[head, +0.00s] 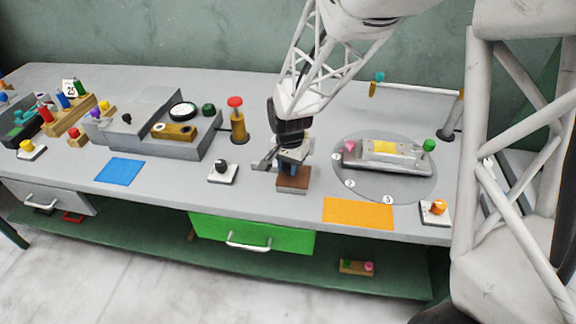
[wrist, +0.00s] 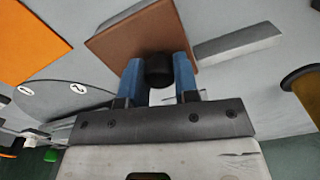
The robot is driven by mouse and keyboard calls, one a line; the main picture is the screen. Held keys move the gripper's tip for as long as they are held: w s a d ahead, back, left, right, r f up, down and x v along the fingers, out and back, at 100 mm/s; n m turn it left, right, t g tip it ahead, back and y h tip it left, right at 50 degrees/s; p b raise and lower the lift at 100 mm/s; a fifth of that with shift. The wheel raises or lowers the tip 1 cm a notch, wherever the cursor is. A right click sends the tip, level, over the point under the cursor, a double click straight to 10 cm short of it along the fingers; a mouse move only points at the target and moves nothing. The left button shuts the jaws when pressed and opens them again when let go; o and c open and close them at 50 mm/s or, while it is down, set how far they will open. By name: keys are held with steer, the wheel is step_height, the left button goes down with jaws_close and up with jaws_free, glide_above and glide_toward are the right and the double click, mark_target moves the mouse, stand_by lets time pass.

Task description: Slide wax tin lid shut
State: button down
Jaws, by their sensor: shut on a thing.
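A brown box-like piece (head: 293,181), which I take to be the wax tin, stands on the grey table under my gripper (head: 290,168). In the wrist view its brown top (wrist: 120,40) shows with a black knob (wrist: 159,70). My gripper's blue fingers (wrist: 160,82) are shut on this knob, one on each side. A grey edge shows along the tin's far side in the wrist view. The fingers and gripper body hide part of the top, so I cannot tell how far the lid covers the tin.
A grey bar (wrist: 237,44) lies close beside the tin. A white block with a dark knob (head: 223,173) stands to the left. An orange mat (head: 358,213) and a round grey plate (head: 408,190) are to the right. A green drawer (head: 275,236) is below the front edge.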

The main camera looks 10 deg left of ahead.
steer(key=shift+d, duration=0.2)
steer(key=c, duration=0.9)
jaws_free()
steer(key=shift+o, duration=0.2)
steer(key=shift+r, duration=0.15)
steer(key=shift+r, duration=3.8)
steer(key=shift+d, duration=0.1)
